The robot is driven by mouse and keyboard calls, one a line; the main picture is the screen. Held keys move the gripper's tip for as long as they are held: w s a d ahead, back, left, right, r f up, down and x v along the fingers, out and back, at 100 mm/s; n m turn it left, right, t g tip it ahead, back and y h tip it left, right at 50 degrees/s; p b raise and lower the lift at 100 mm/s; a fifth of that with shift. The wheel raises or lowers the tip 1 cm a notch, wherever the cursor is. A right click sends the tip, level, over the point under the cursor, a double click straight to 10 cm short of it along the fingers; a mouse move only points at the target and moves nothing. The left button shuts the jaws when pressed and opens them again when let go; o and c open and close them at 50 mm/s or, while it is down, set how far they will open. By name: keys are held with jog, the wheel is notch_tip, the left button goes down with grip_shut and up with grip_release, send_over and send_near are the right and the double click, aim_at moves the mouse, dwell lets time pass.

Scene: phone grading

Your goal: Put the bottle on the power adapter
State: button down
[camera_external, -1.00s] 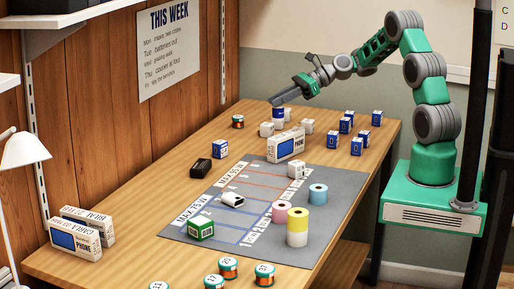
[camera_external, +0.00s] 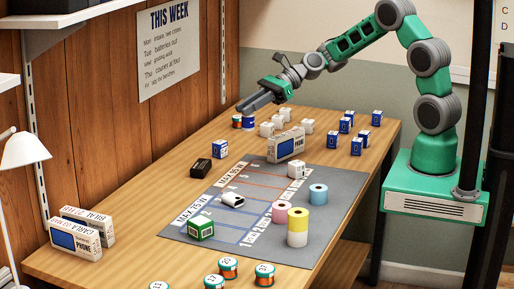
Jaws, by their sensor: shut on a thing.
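My gripper (camera_external: 244,107) is at the far left part of the table, shut on a small blue-and-white cylinder (camera_external: 249,122), which looks like the bottle. It hangs below the fingers, close beside a green-and-orange tin (camera_external: 237,122); I cannot tell whether they touch, or whether the bottle is clear of the table. I cannot tell for sure which thing is the power adapter. A black block (camera_external: 201,168) lies left of the grey mat. A white block (camera_external: 232,200) lies on the mat, and a white cube (camera_external: 296,170) stands at the mat's right side.
Several white cubes (camera_external: 266,129) stand right of my gripper, behind a phone box (camera_external: 286,145). Blue boxes (camera_external: 357,146) stand at the right. The grey mat (camera_external: 262,190) bears rolls (camera_external: 298,226) and a green box (camera_external: 201,228). Tins (camera_external: 228,267) stand at the front. Wood shows left of the mat.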

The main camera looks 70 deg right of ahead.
jog(key=w+d+f+m+t+h, duration=0.1)
jog(key=w+d+m+t, duration=0.1)
jog(key=w, duration=0.1)
jog(key=p, duration=0.2)
send_over(201, 164)
notch_tip(201, 164, down, 10)
jog(key=r, duration=0.1)
notch_tip(201, 164, down, 4)
jog(key=shift+w+r+p, duration=0.1)
jog(key=shift+r+p, duration=0.1)
jog(key=shift+p, duration=0.35)
jog(key=shift+f, duration=0.15)
jog(key=shift+f+b, duration=0.15)
jog(key=shift+b, duration=0.15)
jog(key=c, duration=1.3)
grip_release()
